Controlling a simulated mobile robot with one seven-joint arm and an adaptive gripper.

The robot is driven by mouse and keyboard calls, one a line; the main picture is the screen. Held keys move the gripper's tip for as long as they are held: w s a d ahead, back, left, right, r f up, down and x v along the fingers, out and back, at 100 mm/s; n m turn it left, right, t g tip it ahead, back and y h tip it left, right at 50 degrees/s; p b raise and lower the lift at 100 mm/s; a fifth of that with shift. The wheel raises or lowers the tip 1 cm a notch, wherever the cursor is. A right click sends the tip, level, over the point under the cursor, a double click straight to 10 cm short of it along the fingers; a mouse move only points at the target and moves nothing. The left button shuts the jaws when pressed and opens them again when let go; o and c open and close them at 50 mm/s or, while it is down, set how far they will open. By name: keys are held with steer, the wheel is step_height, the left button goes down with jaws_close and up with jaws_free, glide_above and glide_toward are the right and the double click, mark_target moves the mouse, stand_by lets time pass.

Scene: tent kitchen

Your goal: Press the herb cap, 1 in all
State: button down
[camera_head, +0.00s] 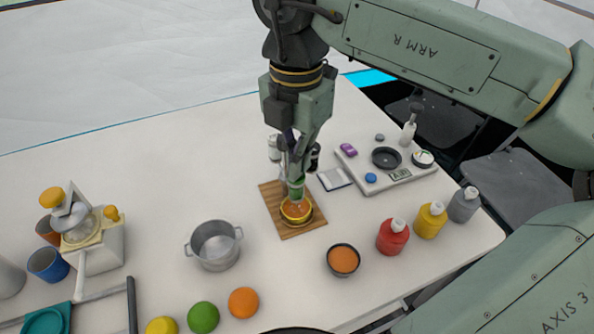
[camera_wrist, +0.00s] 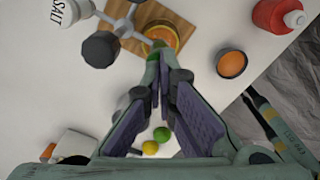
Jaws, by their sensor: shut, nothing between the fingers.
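A small green cap (camera_head: 297,183) shows right under my gripper (camera_head: 296,172); its body is mostly hidden. Below it is a yellow-rimmed bowl with orange contents (camera_head: 297,212), on a wooden board (camera_head: 284,232). My gripper points down and is shut, with nothing seen between its fingers. In the wrist view the fingertips (camera_wrist: 158,54) come together at the green cap (camera_wrist: 152,52), in front of the bowl (camera_wrist: 164,32). I cannot tell whether the fingertips touch the cap.
A salt container (camera_wrist: 70,10) and a black-knobbed metal rack (camera_wrist: 101,47) stand close beside the gripper. A grey pot (camera_head: 214,247) is left of the board, a small orange-filled bowl (camera_head: 343,260) front right. Squeeze bottles (camera_head: 392,237) and a tray (camera_head: 408,172) lie right.

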steer(key=shift+r+p, duration=1.85)
steer(key=shift+r, duration=1.2)
steer(key=shift+f, duration=0.1)
